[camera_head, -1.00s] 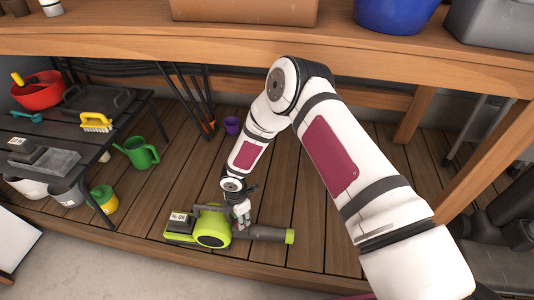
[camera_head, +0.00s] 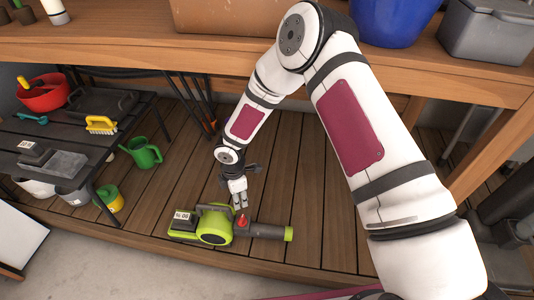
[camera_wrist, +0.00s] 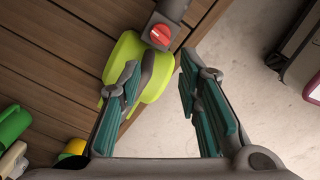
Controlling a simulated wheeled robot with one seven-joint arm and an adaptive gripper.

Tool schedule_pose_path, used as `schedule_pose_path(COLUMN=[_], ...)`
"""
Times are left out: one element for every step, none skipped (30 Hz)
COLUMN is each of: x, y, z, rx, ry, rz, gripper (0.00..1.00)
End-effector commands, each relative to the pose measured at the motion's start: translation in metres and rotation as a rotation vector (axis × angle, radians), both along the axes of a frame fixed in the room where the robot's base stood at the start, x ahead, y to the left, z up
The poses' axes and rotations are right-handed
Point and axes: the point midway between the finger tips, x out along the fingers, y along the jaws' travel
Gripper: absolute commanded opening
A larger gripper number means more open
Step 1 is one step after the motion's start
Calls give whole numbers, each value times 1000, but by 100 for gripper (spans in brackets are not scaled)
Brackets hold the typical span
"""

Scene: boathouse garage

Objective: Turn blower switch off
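The green and grey blower (camera_head: 215,228) lies on the wooden deck below the bench, its nozzle pointing right. Its red round switch (camera_head: 243,222) sits on the grey part beside the green body. In the wrist view the red switch (camera_wrist: 160,35) shows a pale line across it, at the top of the picture. My gripper (camera_head: 239,203) is above the blower near the switch, apart from it. In the wrist view my gripper (camera_wrist: 162,72) has its two fingers spread with nothing between them; the blower's green body (camera_wrist: 135,62) is partly hidden behind the left finger.
The wooden bench (camera_head: 130,42) runs above the deck, with a blue pot (camera_head: 392,20) and a grey bin (camera_head: 487,32) on it. A low black table (camera_head: 65,140) stands left. A green watering can (camera_head: 143,152) stands on the deck. Deck right of the blower is clear.

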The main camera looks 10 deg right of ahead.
Motion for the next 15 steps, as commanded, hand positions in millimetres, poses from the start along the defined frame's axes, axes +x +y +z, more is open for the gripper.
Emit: schedule_pose_path(x=[3,5,7,9,10,11,12,14,15,16,17,18,19,20,21], y=[-4,-7,-11,-14,-17,-20,-23,-26,-29,-32,-35,-39,-42,-45,-48], z=[10,14,19,24,28,34,38,43,49,53,58,64,69,73,79], rx=[-9,-16,-23,-29,-35,-44,-50,-55,-62,-68,-73,-81,-86,-92,-99], ry=[-7,-10,-16,-20,-23,-27,-30,-34,-39,-43,-46,-50,-54,-57,-63], rz=[-13,-22,-35,-44,-54,-68,-78,-87,-100,-110,-120,-134,-145,-155,-169], gripper=[32,32,32,32,32,32,32,32,32,32,32,32,32,32,32])
